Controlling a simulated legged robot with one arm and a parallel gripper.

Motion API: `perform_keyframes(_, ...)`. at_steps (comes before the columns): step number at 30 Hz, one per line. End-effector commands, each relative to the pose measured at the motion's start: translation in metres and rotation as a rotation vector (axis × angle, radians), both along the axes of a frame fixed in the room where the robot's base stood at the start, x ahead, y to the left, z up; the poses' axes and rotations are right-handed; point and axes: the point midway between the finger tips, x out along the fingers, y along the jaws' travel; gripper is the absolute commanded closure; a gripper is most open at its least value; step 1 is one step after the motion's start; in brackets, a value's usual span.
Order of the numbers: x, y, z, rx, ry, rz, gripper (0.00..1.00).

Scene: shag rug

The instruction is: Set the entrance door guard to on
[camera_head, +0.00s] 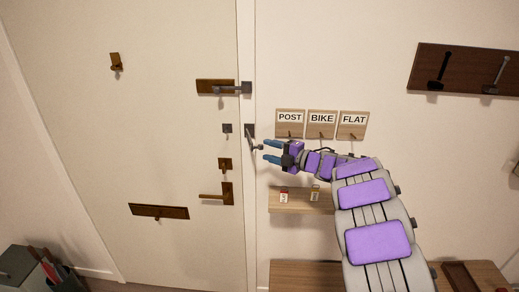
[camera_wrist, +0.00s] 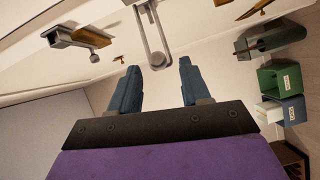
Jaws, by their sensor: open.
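The entrance door (camera_head: 170,60) is pale and looks closed. The door guard (camera_head: 252,136) is a grey swing bar on the door frame, hanging down and slightly right to a rounded end. A small dark grey plate (camera_head: 227,128) sits on the door to its left. My gripper (camera_head: 265,150) is open and empty, with blue fingers pointing left at the bar's rounded end. In the wrist view the guard's looped bar (camera_wrist: 151,35) reaches down between and just beyond the open fingertips (camera_wrist: 158,68). I cannot tell whether either finger touches it.
A bolt (camera_head: 218,87) is above the guard; a brass handle (camera_head: 222,194) is below. POST (camera_head: 290,117), BIKE (camera_head: 322,117) and FLAT (camera_head: 353,117) hook plaques hang right, above a small shelf (camera_head: 300,207). A dark hook rack (camera_head: 462,70) is upper right.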

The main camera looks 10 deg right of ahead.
Motion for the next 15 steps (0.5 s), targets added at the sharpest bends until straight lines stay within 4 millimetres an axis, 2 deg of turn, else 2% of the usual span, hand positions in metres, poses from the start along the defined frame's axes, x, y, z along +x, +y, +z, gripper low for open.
perform_keyframes(6,0.023,0.024,-0.003,0.001,-0.001,0.003,0.53)
perform_keyframes(15,0.033,0.034,-0.003,-0.001,0.001,-0.003,0.53)
